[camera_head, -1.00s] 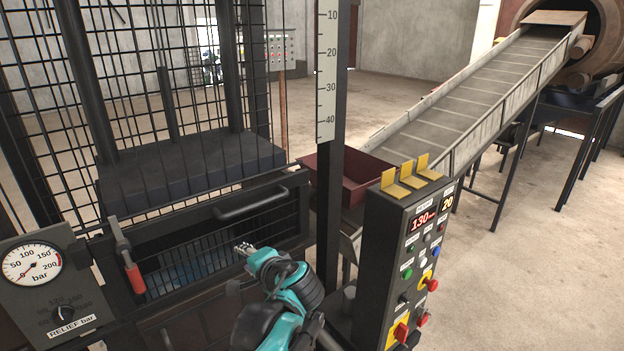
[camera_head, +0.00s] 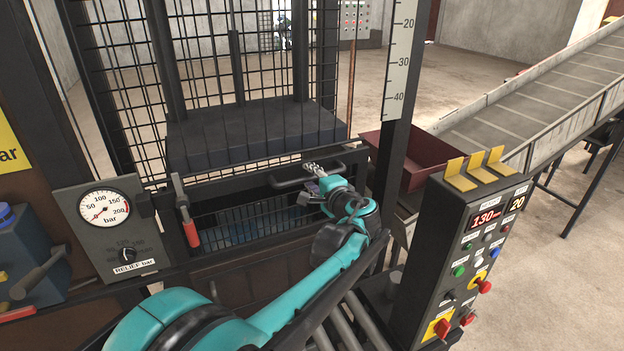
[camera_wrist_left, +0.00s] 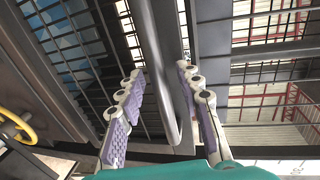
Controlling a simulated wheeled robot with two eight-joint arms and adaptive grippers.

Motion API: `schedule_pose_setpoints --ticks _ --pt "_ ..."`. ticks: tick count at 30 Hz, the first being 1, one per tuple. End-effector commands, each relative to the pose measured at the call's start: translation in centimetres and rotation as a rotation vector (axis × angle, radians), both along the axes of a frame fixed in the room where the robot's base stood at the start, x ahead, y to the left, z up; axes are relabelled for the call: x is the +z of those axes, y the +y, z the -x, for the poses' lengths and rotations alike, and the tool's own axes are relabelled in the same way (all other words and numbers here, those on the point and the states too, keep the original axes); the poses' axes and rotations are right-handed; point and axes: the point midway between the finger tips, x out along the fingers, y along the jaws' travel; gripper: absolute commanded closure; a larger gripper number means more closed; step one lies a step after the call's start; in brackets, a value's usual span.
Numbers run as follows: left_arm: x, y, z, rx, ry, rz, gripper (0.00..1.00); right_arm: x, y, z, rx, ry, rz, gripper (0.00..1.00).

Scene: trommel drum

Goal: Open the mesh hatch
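The mesh hatch (camera_head: 238,222) is a low dark-framed grille at the front of the press, and it looks shut. A black bar handle (camera_head: 285,184) runs along its top. My left gripper (camera_head: 313,169) is at the right part of this handle. In the left wrist view the fingers of my left gripper (camera_wrist_left: 163,95) are spread, with a dark bar (camera_wrist_left: 160,60) running between them. The bar is closer to the right finger; I cannot tell whether they touch. A red-gripped lever (camera_head: 188,226) hangs at the hatch's left side. My right gripper is not in view.
A control box (camera_head: 465,260) with yellow tabs stands right of my left arm. A dark post with a scale (camera_head: 400,60) rises behind the arm. A pressure gauge (camera_head: 104,208) is at the left. A red bin (camera_head: 405,160) and a conveyor (camera_head: 550,95) lie beyond.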

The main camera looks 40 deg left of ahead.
Motion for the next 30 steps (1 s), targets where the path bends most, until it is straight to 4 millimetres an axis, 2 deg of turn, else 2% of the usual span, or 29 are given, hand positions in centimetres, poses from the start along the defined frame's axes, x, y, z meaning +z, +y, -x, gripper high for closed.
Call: schedule_pose_setpoints --ticks 4,5,8,9,20,26,30 --pt "0.0 0.0 0.0 0.000 0.000 0.000 0.65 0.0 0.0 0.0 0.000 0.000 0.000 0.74" --pt "0.0 0.0 0.0 0.000 0.000 0.000 0.70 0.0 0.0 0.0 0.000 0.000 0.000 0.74" --pt "0.0 0.0 0.0 0.000 0.000 0.000 0.96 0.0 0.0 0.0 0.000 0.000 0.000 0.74" --pt "0.0 0.0 0.0 0.000 0.000 0.000 1.00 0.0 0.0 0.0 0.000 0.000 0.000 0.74" --pt "-0.4 -0.6 0.3 -0.001 -0.009 -0.020 1.00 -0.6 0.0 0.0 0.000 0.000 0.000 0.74" --pt "-1.5 -2.6 1.2 -0.003 -0.050 -0.097 1.00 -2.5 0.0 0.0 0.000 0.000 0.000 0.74" --pt "-2.8 -4.7 2.3 -0.004 -0.098 -0.189 1.00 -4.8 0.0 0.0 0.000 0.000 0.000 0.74"
